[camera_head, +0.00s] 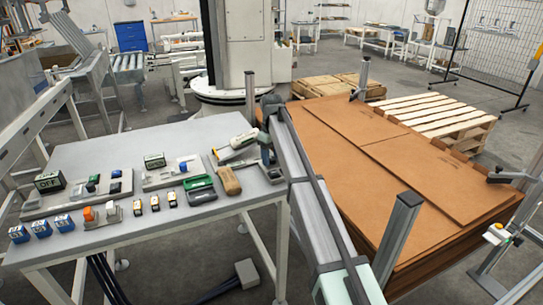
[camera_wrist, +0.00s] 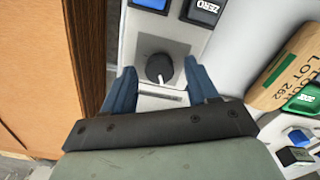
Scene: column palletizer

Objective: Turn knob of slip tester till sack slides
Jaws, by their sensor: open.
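The dark round knob (camera_wrist: 158,68) sits on the pale panel of the slip tester (camera_wrist: 140,22) in the wrist view. My gripper (camera_wrist: 161,84) is open, with one blue finger on each side of the knob; I see a gap on both sides. I cannot tell how deep the fingers reach around it. A tan sack (camera_wrist: 287,72) marked LOT 262 lies to the right of the panel, and it also shows in the head view (camera_head: 229,182) at the table's right side. In the head view my arm and gripper largely hide the knob.
A tall brown cardboard stack (camera_head: 400,165) stands close beside the table's right side. The grey table (camera_head: 80,155) holds small blocks, labelled boxes and a green tray (camera_head: 200,190).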

